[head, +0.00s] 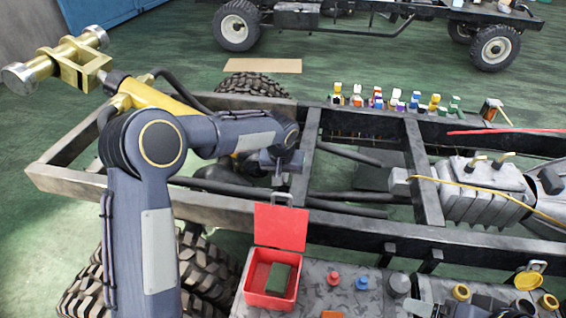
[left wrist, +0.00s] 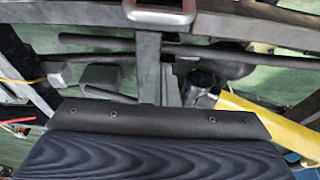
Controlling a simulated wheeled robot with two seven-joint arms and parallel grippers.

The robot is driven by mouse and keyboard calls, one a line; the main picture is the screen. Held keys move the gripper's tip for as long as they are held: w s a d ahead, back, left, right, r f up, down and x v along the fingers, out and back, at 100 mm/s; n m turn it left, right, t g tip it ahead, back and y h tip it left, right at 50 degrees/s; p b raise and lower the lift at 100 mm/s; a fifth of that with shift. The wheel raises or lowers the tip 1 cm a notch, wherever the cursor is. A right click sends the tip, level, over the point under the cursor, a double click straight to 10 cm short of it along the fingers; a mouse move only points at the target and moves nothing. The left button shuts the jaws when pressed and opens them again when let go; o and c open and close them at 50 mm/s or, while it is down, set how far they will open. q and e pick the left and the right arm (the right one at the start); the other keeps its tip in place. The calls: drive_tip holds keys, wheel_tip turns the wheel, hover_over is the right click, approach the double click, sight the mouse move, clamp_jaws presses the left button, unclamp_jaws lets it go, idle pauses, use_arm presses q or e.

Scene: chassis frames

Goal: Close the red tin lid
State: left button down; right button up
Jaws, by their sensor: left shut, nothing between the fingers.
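The red tin (head: 247,282) stands at the bottom middle of the head view, on a grey patterned surface. Its red lid (head: 281,226) is open and stands upright at the tin's far side. A grey metal loop (head: 282,198) is at the lid's top edge; a similar loop (left wrist: 160,14) shows at the top of the left wrist view. A dark green block (head: 279,278) lies inside the tin. My left gripper (head: 277,178) is shut and empty, over the chassis frame, beyond the lid and apart from it. Its fingertips are small and hard to make out.
Red (head: 333,279) and blue (head: 362,283) knobs stand right of the tin. The dark chassis rail (head: 350,228) runs behind it. A grey gearbox (head: 480,180) sits at right, and small coloured bottles (head: 377,98) line the far rail.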

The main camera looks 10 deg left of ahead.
use_arm(q)
drive_tip(key=s+p, duration=0.1)
drive_tip(key=s, duration=0.3)
idle(0.3)
